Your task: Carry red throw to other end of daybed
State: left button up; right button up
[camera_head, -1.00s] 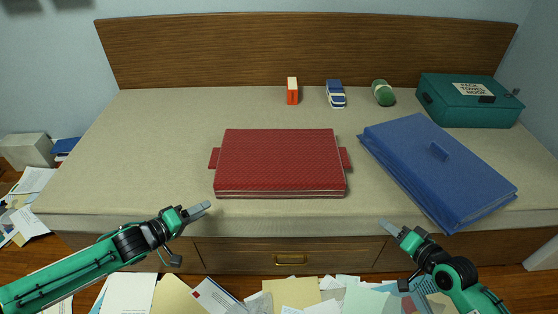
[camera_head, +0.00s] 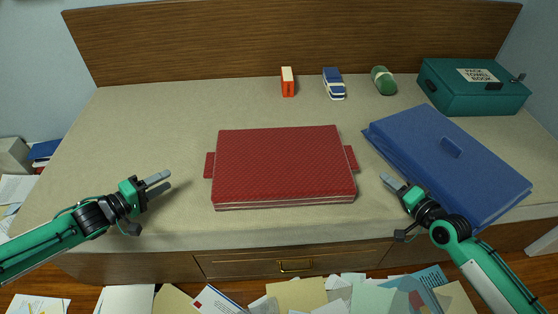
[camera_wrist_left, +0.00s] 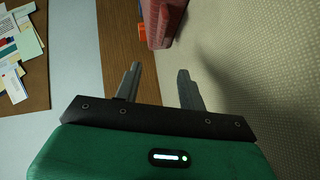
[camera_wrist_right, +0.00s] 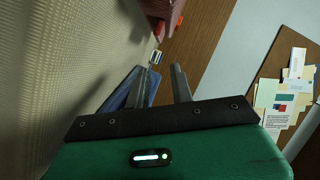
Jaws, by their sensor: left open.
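The red throw (camera_head: 283,165) lies folded flat in the middle of the daybed (camera_head: 120,150), with a red tab at each short side. Its end also shows at the top of the left wrist view (camera_wrist_left: 165,22) and of the right wrist view (camera_wrist_right: 168,8). My left gripper (camera_head: 160,182) is open and empty over the daybed, left of the throw and apart from it. My right gripper (camera_head: 393,183) is open and empty, right of the throw, beside the near edge of the blue folded throw.
The blue folded throw (camera_head: 435,150) covers the right part. An orange block (camera_head: 288,82), a blue toy car (camera_head: 333,84), a green roll (camera_head: 384,80) and a teal box (camera_head: 475,87) stand at the back. The left end is clear. Papers (camera_head: 300,295) lie on the floor.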

pick_arm(q)
jog(key=x, duration=1.4)
jog(key=shift+a+f, duration=0.1)
pick_arm(e)
jog(key=x, duration=1.4)
jog(key=shift+f, duration=0.1)
pick_arm(q)
jog(key=shift+c, duration=0.4)
pick_arm(e)
jog(key=shift+s, duration=0.1)
jog(key=shift+c, duration=0.4)
pick_arm(q)
jog(key=c, duration=0.4)
pick_arm(e)
jog(key=c, duration=0.3)
pick_arm(q)
grip_shut()
pick_arm(e)
grip_shut()
